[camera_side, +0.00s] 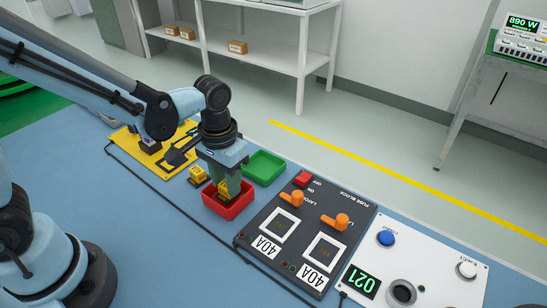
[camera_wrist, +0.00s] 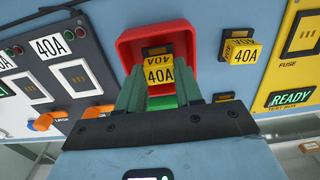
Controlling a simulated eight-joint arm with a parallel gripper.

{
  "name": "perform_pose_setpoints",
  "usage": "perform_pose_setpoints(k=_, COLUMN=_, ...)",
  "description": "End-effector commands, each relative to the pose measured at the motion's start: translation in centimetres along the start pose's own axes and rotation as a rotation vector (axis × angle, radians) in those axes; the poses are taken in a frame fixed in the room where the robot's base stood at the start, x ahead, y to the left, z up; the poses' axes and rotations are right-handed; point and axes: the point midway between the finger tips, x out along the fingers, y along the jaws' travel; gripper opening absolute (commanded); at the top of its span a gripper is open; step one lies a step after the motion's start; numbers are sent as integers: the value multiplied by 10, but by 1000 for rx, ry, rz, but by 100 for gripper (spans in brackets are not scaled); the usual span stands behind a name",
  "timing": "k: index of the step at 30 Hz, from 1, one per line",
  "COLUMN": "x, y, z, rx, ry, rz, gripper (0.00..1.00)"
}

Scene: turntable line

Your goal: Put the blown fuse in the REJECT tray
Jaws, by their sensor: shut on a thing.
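My gripper (camera_side: 228,188) is shut on a yellow fuse (camera_wrist: 159,70) marked 40A, with the fingers pointing down at the red tray (camera_side: 228,211). The fuse (camera_side: 224,186) is between the fingertips, over or inside the tray; whether it touches the floor I cannot tell. In the wrist view the tray (camera_wrist: 128,45) lies behind the fuse, and my gripper (camera_wrist: 159,82) spans it. No REJECT label is readable on the tray. A second yellow 40A fuse (camera_side: 197,174) stands on the table left of the tray, and shows in the wrist view (camera_wrist: 243,50).
A green tray (camera_side: 264,167) stands just behind the red tray. A dark fuse block (camera_side: 310,232) with orange levers is to the right, and a white panel (camera_side: 420,262) beyond it. A yellow fuse board (camera_side: 140,150) lies left. A black cable runs along the front.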

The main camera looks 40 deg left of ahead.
Motion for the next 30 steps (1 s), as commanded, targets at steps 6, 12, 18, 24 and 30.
perform_pose_setpoints(k=6, x=8, y=0, z=0, rx=0, ry=0, rz=0, gripper=6)
perform_pose_setpoints(k=12, x=8, y=0, z=0, rx=0, ry=0, rz=0, gripper=6)
perform_pose_setpoints(k=18, x=8, y=0, z=0, rx=0, ry=0, rz=0, gripper=55)
perform_pose_setpoints(k=24, x=8, y=0, z=0, rx=0, ry=0, rz=0, gripper=65)
perform_pose_setpoints(k=30, x=4, y=0, z=0, rx=0, ry=0, rz=0, gripper=65)
